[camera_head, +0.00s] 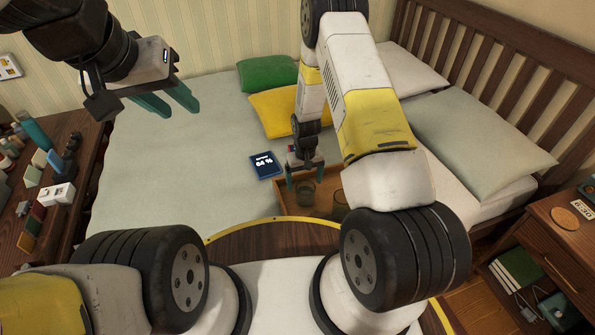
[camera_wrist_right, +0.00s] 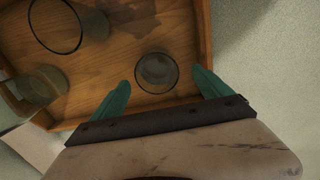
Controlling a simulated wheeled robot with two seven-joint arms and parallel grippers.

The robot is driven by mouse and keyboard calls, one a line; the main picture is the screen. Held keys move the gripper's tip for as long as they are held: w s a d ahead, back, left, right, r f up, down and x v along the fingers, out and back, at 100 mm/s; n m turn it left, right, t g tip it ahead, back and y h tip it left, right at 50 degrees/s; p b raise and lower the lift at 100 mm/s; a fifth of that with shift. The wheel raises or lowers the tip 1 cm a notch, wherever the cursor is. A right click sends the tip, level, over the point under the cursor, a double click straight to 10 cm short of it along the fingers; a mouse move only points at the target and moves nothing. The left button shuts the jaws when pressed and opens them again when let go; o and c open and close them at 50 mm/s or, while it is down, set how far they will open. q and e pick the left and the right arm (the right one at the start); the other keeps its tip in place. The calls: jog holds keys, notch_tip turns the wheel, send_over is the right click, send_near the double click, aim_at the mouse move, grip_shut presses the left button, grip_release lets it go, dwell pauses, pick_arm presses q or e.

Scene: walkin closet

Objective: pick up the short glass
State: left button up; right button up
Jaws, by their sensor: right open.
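The short glass (camera_head: 306,194) is a small clear tumbler in a wooden tray on the bed. In the right wrist view the short glass (camera_wrist_right: 156,74) shows from above, ahead of and between my right gripper's teal fingertips. My right gripper (camera_head: 305,184) is open and empty, pointing down above the glass; in the wrist view its two fingers (camera_wrist_right: 162,84) are spread wider than the glass. I cannot tell whether they touch it. My left gripper (camera_head: 182,109) is open and empty, high at the upper left, far from the tray.
The tray (camera_wrist_right: 204,35) has raised walls. A taller glass (camera_wrist_right: 42,88) stands in it, partly behind my right arm in the head view (camera_head: 340,207). Pillows (camera_head: 283,112) lie behind.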

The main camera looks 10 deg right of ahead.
aim_at(305, 193)
jog(key=f, duration=0.7)
jog(key=shift+d+f, duration=0.25)
jog(key=shift+f, duration=0.15)
jog(key=c, duration=1.6)
jog(key=shift+c, duration=1)
jog(key=shift+r, duration=0.15)
